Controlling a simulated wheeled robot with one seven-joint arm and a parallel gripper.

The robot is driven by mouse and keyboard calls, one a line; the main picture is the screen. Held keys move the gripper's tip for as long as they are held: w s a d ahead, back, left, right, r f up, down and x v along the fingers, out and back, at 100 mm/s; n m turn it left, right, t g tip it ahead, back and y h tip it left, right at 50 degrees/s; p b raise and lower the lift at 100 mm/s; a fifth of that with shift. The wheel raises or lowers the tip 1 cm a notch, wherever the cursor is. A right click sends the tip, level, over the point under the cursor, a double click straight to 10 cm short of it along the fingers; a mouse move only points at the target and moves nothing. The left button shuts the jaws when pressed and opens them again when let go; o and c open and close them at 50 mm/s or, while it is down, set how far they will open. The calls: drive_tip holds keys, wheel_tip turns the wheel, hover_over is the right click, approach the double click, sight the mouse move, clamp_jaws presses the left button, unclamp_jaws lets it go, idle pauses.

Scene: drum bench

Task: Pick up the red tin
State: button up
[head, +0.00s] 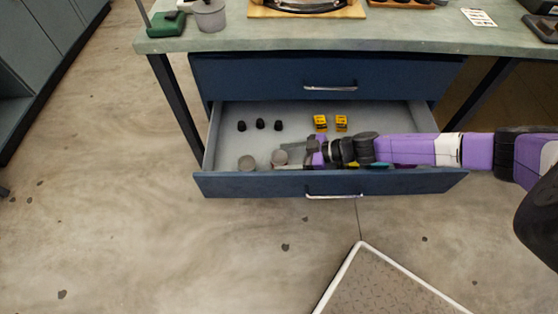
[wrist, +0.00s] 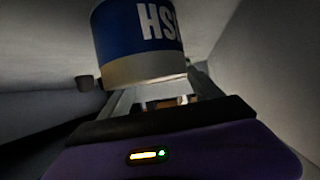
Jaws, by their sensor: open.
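I cannot make out a red tin in either view. My gripper (head: 298,152) is low inside the open drawer, reaching in from the right, with its jaws open. A round grey-topped tin (head: 280,157) is at its fingertips in the head view. In the wrist view a tin with a blue band, white lettering and a tan lower band (wrist: 140,45) stands just ahead of the fingers (wrist: 165,92). I cannot tell whether they touch it. A second round grey-topped tin (head: 247,162) is to the left, near the drawer front. My arm hides part of the drawer's right side.
The open drawer (head: 215,145) has walls all round. Several small black pieces (head: 260,124) and two yellow boxes (head: 320,122) lie toward its back. A closed drawer (head: 290,76) and the bench top (head: 400,32) are above. The drawer's middle floor is clear.

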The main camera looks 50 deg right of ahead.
drive_tip(key=b+x, duration=0.1)
drive_tip(key=x, duration=0.4)
drive_tip(key=shift+w+a+f, duration=0.1)
drive_tip(key=shift+w, duration=0.05)
drive_tip(key=c, duration=1.5)
